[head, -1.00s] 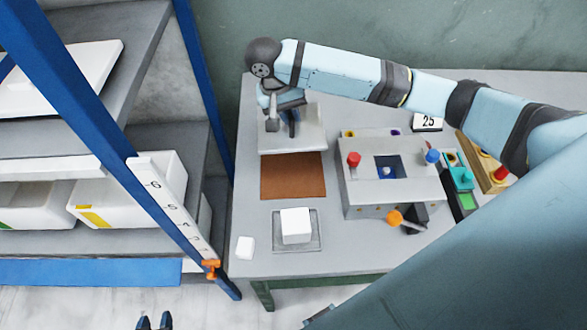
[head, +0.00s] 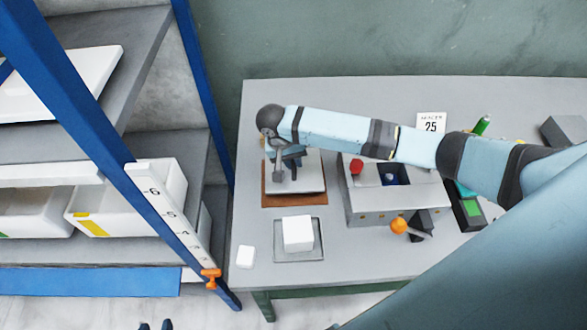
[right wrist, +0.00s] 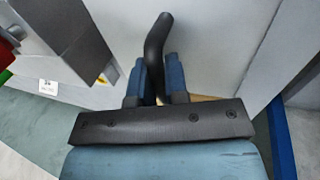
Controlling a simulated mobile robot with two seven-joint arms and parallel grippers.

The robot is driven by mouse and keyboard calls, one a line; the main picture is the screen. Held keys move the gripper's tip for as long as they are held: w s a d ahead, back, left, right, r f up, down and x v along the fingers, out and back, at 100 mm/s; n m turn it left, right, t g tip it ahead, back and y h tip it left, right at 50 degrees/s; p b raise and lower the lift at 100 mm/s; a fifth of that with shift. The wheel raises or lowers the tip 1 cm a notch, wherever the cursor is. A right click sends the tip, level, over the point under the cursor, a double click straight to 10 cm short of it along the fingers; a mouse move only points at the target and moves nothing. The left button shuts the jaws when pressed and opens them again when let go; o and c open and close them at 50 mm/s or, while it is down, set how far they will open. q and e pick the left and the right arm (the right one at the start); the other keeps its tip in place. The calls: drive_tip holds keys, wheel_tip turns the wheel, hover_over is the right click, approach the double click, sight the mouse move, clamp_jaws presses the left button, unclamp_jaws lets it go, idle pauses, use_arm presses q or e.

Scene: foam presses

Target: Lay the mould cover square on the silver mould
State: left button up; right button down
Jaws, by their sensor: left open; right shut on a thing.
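A light grey plate with a dark upright handle (head: 310,183), seemingly the mould cover, is over the brown mat (head: 267,201). I cannot tell whether it touches the mat. My right gripper (head: 289,160) is shut on the handle. In the right wrist view, the curved handle (right wrist: 156,45) stands between the fingers (right wrist: 158,82) above the pale plate. A small square grey tray (head: 314,254), possibly the silver mould, lies just in front with a white block (head: 298,232) on it. My left gripper (head: 155,326) is open and empty at the bottom edge, away from the table.
A grey box with a square opening (head: 395,203), a red knob (head: 356,166) and an orange-ended lever (head: 399,226) stands to the right. A small white block (head: 245,256) lies at the table's front left. Blue-framed shelving (head: 200,100) with white bins (head: 120,205) stands left.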

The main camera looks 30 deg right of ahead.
drive_tip(key=shift+f, duration=2.15)
drive_tip(key=shift+f, duration=0.15)
drive_tip(key=c, duration=1.1)
unclamp_jaws()
